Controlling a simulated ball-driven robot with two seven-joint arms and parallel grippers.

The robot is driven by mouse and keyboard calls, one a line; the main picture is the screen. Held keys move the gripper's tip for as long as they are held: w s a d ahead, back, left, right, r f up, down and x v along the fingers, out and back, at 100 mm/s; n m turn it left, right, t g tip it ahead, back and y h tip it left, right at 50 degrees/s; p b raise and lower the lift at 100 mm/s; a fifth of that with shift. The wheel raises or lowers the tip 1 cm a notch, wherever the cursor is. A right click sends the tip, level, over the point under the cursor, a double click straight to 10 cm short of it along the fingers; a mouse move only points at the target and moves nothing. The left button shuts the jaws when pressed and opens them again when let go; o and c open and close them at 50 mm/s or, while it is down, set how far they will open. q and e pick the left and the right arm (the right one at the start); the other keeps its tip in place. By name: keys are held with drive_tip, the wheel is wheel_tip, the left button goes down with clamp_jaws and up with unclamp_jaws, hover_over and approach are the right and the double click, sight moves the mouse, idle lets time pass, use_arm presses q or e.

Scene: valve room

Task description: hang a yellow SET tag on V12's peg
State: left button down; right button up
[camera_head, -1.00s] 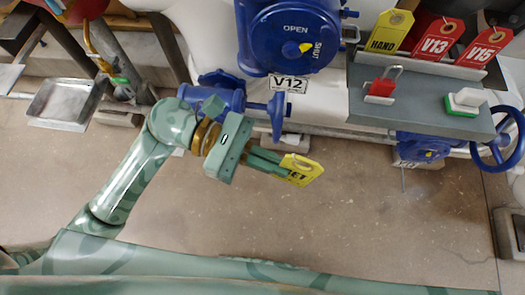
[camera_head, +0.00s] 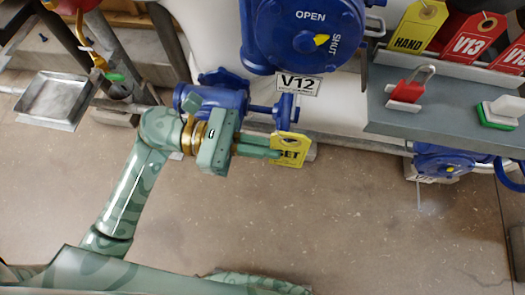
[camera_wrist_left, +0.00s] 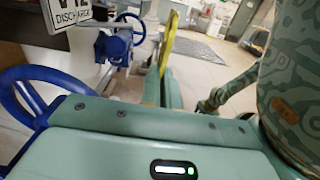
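My left gripper (camera_head: 273,148) is shut on the yellow SET tag (camera_head: 291,150). The tag hangs out from the fingertips with its hole near the top. In the left wrist view the tag (camera_wrist_left: 168,42) shows edge-on between the fingers (camera_wrist_left: 163,92). The blue V12 valve (camera_head: 305,32) is above, with its V12 plate (camera_head: 297,85) just above the tag in the head view. The valve's yellow pointer is near SHUT. I cannot make out V12's peg for certain. A small green gripper-like end (camera_wrist_left: 207,106), probably my right gripper, is in the left wrist view; its fingers are unclear.
A HAND tag (camera_head: 416,28) and red tags (camera_head: 468,40) stand behind. A metal tray (camera_head: 60,98) is at the left. Open floor lies below.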

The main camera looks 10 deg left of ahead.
use_arm(q)
drive_tip(key=shift+w+f, duration=0.1)
drive_tip(key=shift+w, duration=0.65)
use_arm(e)
drive_tip(key=shift+w+r, duration=0.55)
drive_tip(key=shift+w, duration=0.3)
use_arm(q)
drive_tip(key=shift+w+b, duration=0.15)
drive_tip(key=shift+b, duration=0.15)
use_arm(e)
drive_tip(key=shift+f, duration=0.1)
use_arm(q)
drive_tip(key=shift+w+a, duration=0.15)
drive_tip(key=shift+w, duration=0.1)
use_arm(e)
drive_tip(key=shift+s+f, duration=0.1)
use_arm(q)
drive_tip(key=shift+f, duration=0.1)
use_arm(e)
drive_tip(key=shift+s+f, duration=0.1)
use_arm(q)
drive_tip(key=shift+w, duration=0.15)
drive_tip(key=shift+w+b, duration=0.55)
drive_tip(key=shift+w, duration=0.15)
use_arm(e)
drive_tip(key=shift+s+f, duration=0.1)
drive_tip(key=shift+f, duration=0.2)
